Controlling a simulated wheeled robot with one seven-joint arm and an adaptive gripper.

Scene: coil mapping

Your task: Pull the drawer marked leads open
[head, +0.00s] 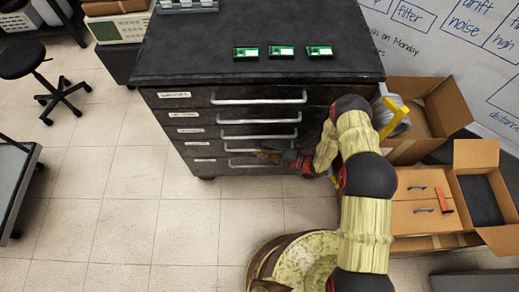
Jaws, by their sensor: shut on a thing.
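A dark drawer cabinet (152,78) stands ahead, with several stacked drawers, each with a silver bar handle and a small white label on its left. The labels are too small to read, so I cannot tell which drawer is marked leads. My gripper (262,154) reaches in from the right, low on the cabinet front, and is shut on a lower drawer handle (237,149). The gripper hides part of that handle, and I cannot tell exactly which low drawer it belongs to. The top drawer handle (258,101) is free. All drawers look closed.
A black stool (27,62) is far left. The tiled floor (150,225) before the cabinet is clear.

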